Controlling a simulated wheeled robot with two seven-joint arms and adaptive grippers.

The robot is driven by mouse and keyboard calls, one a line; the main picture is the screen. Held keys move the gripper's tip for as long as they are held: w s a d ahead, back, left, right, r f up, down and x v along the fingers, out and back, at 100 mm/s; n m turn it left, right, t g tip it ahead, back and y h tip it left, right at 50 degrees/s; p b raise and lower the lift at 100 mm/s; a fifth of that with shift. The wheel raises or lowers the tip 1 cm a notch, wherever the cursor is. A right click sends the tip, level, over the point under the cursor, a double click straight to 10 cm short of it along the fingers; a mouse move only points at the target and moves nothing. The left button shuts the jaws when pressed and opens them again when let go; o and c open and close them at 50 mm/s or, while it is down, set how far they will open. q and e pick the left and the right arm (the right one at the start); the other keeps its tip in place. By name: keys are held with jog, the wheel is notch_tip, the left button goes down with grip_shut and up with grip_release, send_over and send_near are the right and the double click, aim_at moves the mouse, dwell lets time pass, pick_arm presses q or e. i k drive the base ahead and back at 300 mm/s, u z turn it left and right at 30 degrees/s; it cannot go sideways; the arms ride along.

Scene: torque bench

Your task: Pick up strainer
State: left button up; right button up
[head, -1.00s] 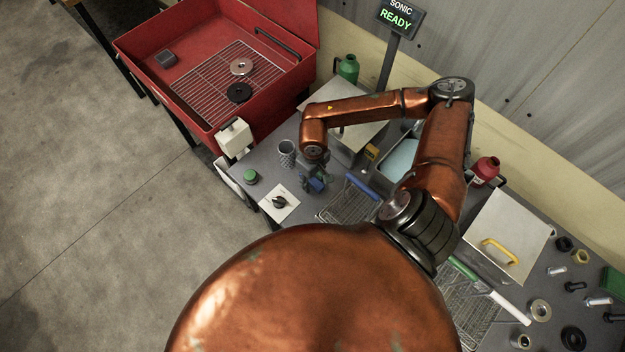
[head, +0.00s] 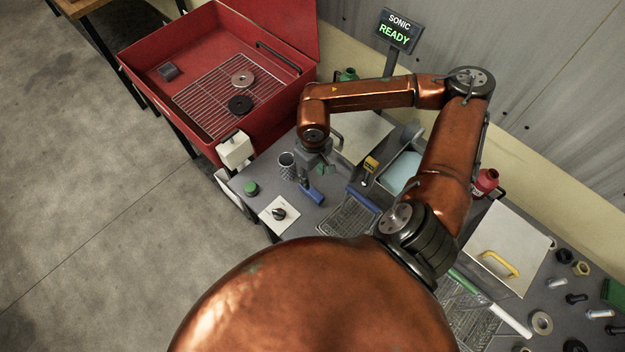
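A small grey mesh cup, which looks like the strainer (head: 287,166), stands on the bench near its left end. My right gripper (head: 313,185) hangs from the arm just to the right of the cup, pointing down. A gap shows between the gripper and the cup. A blue part shows at the gripper's lower end; I cannot tell whether it belongs to the fingers. The fingers are too small and partly hidden to tell open from shut. My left gripper is not in view.
A green button (head: 251,188) and a dial plate (head: 279,215) lie near the bench's front edge. A wire basket (head: 345,217) with a blue handle is to the right. A red washer tub (head: 205,130) stands behind left. My arm covers the bench's middle.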

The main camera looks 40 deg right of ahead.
aim_at(287, 163)
jog(key=u, duration=0.85)
jog(key=i, duration=0.6)
jog(key=z, duration=1.4)
